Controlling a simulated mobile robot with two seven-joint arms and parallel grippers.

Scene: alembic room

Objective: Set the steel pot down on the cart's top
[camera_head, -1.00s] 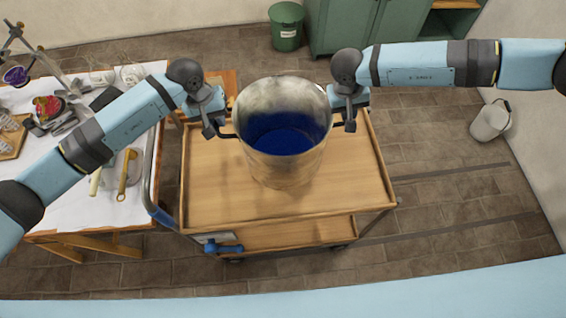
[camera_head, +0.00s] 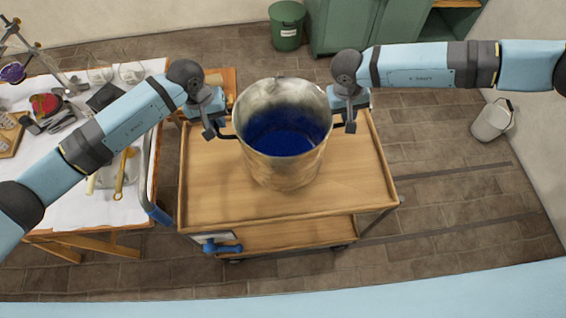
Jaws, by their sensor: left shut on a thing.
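The steel pot (camera_head: 284,172) is upright over the middle of the cart, with a deep blue inside. The cart's wooden top (camera_head: 220,205) has a raised rim. I cannot tell whether the pot's base touches the top or hangs just above it. My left gripper (camera_head: 212,130) is shut on the pot's left handle. My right gripper (camera_head: 349,125) is at the pot's right handle and looks closed around it. The fingertips are small in the view, and the pot hides the top behind it.
A white-covered table (camera_head: 75,205) with glassware and tools stands close on the left. A green bin (camera_head: 287,35) and a green cabinet (camera_head: 345,25) are at the back. The cart's top around the pot is clear.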

